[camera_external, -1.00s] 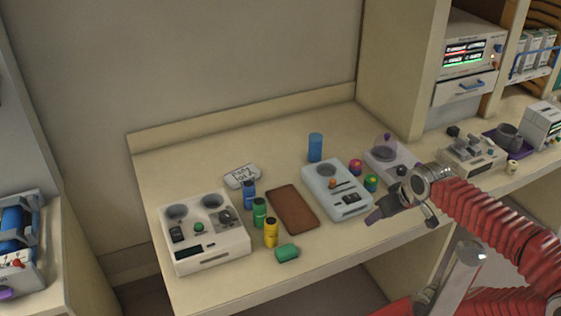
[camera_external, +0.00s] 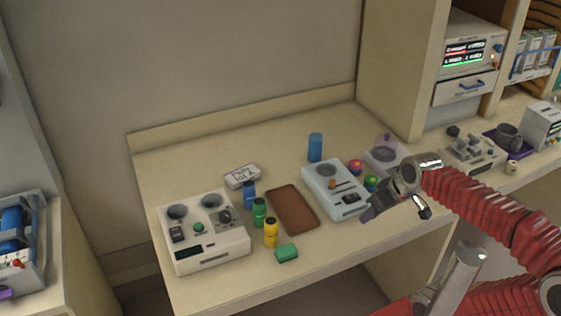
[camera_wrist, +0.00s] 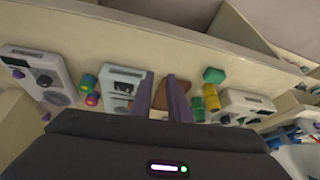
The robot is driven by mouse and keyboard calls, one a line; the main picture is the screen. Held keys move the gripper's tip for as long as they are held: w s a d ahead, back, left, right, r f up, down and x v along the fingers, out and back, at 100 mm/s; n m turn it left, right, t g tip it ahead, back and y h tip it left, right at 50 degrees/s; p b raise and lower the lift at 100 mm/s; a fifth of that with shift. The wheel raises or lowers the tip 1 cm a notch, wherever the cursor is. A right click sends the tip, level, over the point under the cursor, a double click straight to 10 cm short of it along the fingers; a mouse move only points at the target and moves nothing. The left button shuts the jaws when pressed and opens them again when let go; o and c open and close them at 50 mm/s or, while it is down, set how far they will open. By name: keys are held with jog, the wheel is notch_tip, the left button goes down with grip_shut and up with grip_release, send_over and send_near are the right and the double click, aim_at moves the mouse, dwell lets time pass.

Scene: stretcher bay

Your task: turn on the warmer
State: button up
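Which device is the warmer is not labelled in view. A pale blue-white device (camera_external: 335,189) with a round well, an orange knob and a dark switch panel sits mid-counter. It also shows in the wrist view (camera_wrist: 122,86). A white device (camera_external: 204,235) with two wells, a green knob and dark controls sits at the left, and at the right in the wrist view (camera_wrist: 246,104).
A blue cylinder (camera_external: 315,147) stands behind the pale device. Small colored jars (camera_external: 371,182) and a domed device (camera_external: 383,157) stand near my arm. The counter's back left is clear.

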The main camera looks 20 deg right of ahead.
aim_at(188, 235)
jog(key=w+a+n+y, duration=0.1)
jog(key=w+a, duration=0.1)
jog(key=a, duration=0.1)
jog(key=w+a+n+g+y, duration=0.1)
jog(key=w+a+n, duration=0.1)
jog(key=a, duration=0.2)
jog(key=w+a+n+g+y, duration=0.1)
jog(key=w+a+n+y, duration=0.1)
jog(key=a, duration=0.2)
jog(key=shift+w+r, duration=0.1)
jog(key=shift+r, duration=0.25)
grip_shut()
jog(key=w+a+n+g+y, duration=0.1)
jog(key=w+a+n+y, duration=0.2)
jog(key=w+a, duration=0.3)
jog(key=w+a+f+n+g+y, duration=0.1)
jog(key=w+a+n+y, duration=0.2)
jog(key=w+a, duration=0.3)
jog(key=w+a+n+g+y, duration=0.1)
jog(key=w+a+n+y, duration=0.3)
jog(key=a, duration=1)
jog(key=shift+w+f, duration=0.2)
jog(key=shift+w, duration=0.45)
jog(key=shift+w+f, duration=0.2)
jog(key=shift+w, duration=0.45)
jog(key=shift+a, duration=0.1)
